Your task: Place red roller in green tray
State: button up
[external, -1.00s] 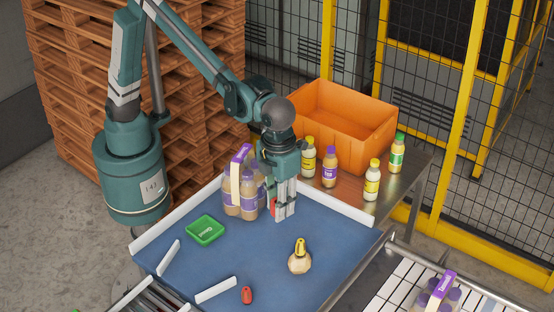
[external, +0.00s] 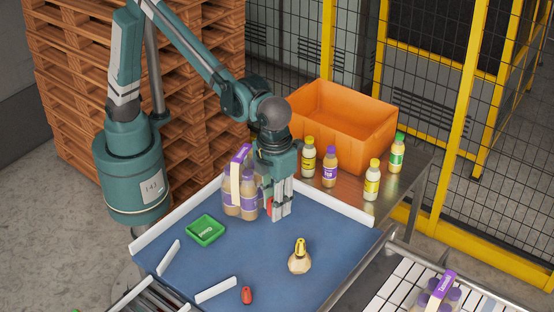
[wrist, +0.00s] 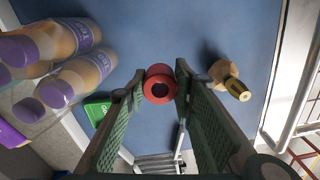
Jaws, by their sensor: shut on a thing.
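The red roller (wrist: 159,84) is between my fingertips in the wrist view, its round end with a dark centre hole facing the camera. In the external view only a sliver of its red (external: 270,207) shows beside the fingers. My gripper (external: 281,210) is shut on it, pointing down over the blue surface, just right of a bottle pack. I cannot tell whether the roller touches the surface.
White rails (external: 216,290) edge the blue surface (external: 240,255). An orange crate (external: 345,125) stands behind.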

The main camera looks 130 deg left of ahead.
jog(key=s+d+r+n, duration=0.1)
jog(key=s+d+r, duration=0.1)
jog(key=s+d, duration=0.7)
jog(key=n, duration=0.1)
send_over(198, 227)
jog(key=shift+r, duration=0.4)
jog(key=shift+f, duration=0.1)
jog(key=shift+f+p, duration=0.3)
jog(key=shift+f, duration=2.55)
jog(key=shift+f, duration=0.1)
jog(key=shift+f, duration=1.95)
jog(key=shift+f, duration=0.35)
